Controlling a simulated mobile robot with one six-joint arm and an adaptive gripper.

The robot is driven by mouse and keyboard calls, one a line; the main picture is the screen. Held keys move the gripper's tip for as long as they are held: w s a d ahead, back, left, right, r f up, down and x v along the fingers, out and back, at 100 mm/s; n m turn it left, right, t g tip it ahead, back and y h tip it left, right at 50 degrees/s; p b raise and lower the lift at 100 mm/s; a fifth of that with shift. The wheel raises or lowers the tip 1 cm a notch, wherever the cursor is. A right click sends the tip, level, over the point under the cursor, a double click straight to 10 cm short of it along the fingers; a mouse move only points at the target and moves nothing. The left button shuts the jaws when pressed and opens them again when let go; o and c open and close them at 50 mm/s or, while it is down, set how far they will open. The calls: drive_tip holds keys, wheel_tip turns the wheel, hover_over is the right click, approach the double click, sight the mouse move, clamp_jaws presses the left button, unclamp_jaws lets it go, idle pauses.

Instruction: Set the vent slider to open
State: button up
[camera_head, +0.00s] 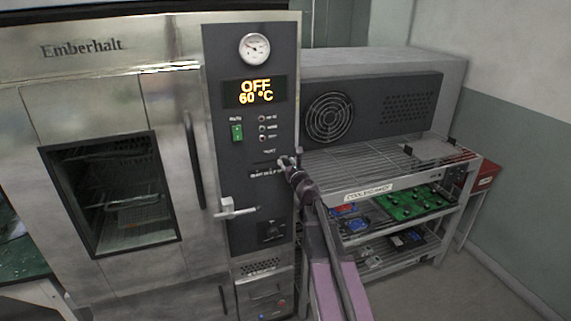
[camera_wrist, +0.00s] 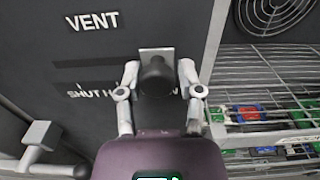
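The vent slider's dark knob (camera_wrist: 157,78) stands on a light plate (camera_wrist: 156,53) at the right part of a dark slot under the word VENT in the wrist view. The printed word SHUT shows at the left below the slot; my gripper partly hides the lettering to the right. My gripper (camera_wrist: 158,72) has one finger on each side of the knob, with narrow gaps seeming to show; contact is hard to judge. In the head view my gripper (camera_head: 288,165) reaches the control panel (camera_head: 232,170) at the slider and covers most of it.
A lever handle (camera_head: 236,208) juts out at the panel's lower left, also near the wrist view's left edge (camera_wrist: 40,140). The oven display (camera_head: 255,92) reads OFF 60 °C. A wire cooling rack (camera_head: 370,190) with circuit boards stands close at the right.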

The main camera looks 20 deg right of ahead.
drive_tip(key=o, duration=0.3)
drive_tip(key=shift+d, duration=0.4)
drive_tip(key=shift+o, duration=0.2)
drive_tip(key=shift+s+a, duration=0.1)
drive_tip(key=shift+a, duration=0.15)
drive_tip(key=s, duration=1.2)
drive_tip(key=shift+m, duration=0.3)
drive_tip(key=s+a+f+m+g+h, duration=0.1)
drive_tip(key=s+f+m+g+h, duration=0.35)
drive_tip(key=m, duration=0.95)
drive_tip(key=s+a+f+m+g+h, duration=0.15)
drive_tip(key=f+m+g, duration=0.5)
drive_tip(key=m, duration=0.65)
drive_tip(key=s+a+f+m+g+y, duration=0.3)
drive_tip(key=s+a+m, duration=0.1)
drive_tip(key=s+a, duration=0.2)
drive_tip(key=s+a+f+m+g+y, duration=0.3)
drive_tip(key=s+a, duration=0.3)
drive_tip(key=a, duration=0.2)
drive_tip(key=shift+s+a+f+m+g, duration=0.3)
drive_tip(key=shift+f+m+g, duration=0.2)
drive_tip(key=shift+f+m, duration=0.25)
